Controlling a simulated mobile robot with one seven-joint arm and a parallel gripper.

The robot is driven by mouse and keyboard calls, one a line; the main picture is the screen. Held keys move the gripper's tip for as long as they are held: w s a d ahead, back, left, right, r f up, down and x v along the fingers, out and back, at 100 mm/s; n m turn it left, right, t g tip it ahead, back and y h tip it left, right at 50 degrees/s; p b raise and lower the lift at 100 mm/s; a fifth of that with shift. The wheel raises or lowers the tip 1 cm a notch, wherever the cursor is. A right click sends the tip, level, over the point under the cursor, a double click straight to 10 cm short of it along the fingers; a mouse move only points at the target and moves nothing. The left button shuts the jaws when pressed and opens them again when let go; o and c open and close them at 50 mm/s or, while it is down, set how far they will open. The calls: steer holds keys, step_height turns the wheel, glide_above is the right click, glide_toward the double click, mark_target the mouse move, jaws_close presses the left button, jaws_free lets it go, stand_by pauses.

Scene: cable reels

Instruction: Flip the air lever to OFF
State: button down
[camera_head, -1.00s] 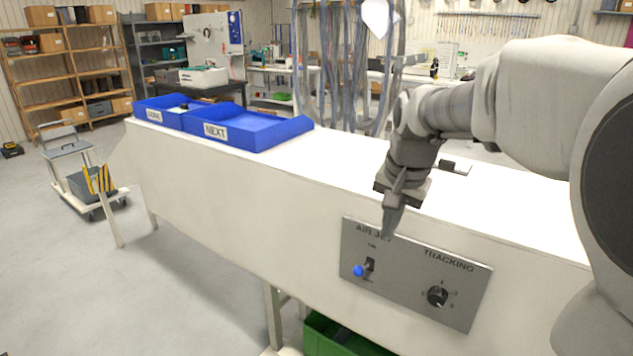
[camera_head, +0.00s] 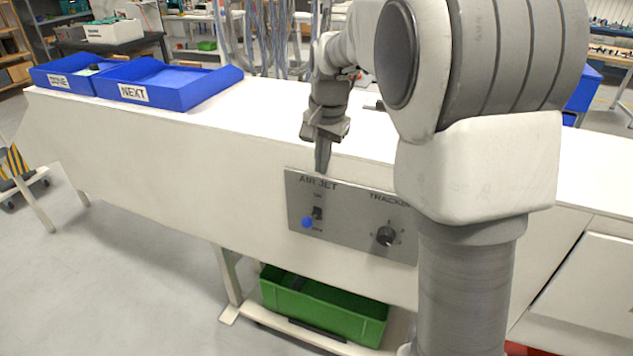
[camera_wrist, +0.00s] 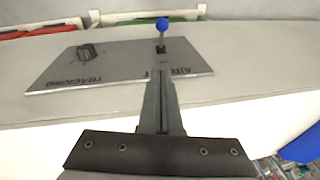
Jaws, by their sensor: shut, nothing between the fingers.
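The air lever (camera_head: 308,222) has a blue ball tip and a dark base, and sits under the AIR JET label on a grey panel (camera_head: 345,232) on the bench front. In the head view its tip points down and toward me. The lever also shows in the wrist view (camera_wrist: 162,26), beyond the fingertips. My gripper (camera_head: 323,172) is shut and empty, its fingers pointing down at the panel's upper edge, above the lever. In the wrist view the closed fingers (camera_wrist: 158,76) point toward the lever, with a gap between. The small lettering near the lever is too blurred to read.
A black TRACKING knob (camera_head: 386,236) is on the same panel, right of the lever. Blue bins (camera_head: 185,97) stand at the bench's left end. A green crate (camera_head: 318,312) is below the bench. The white bench top between bins and arm is clear.

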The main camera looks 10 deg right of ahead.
glide_above(311, 219)
steer(key=w+d, duration=0.2)
steer(key=x, duration=0.2)
steer(key=s+x, duration=0.1)
steer(key=x, duration=0.2)
steer(key=s+x, duration=0.1)
steer(key=x, duration=0.2)
steer(key=shift+d+f, duration=0.2)
steer(key=shift+f, duration=0.25)
steer(key=a+f, duration=0.1)
steer(key=s+a+f, duration=0.1)
steer(key=f, duration=0.1)
steer(key=shift+s+f, duration=0.1)
steer(key=shift+f, duration=0.05)
steer(key=shift+f+b, duration=0.2)
steer(key=shift+b, duration=0.15)
steer(key=shift+s+a+t, duration=0.1)
steer(key=shift+s+t, duration=0.1)
steer(key=shift+t, duration=0.1)
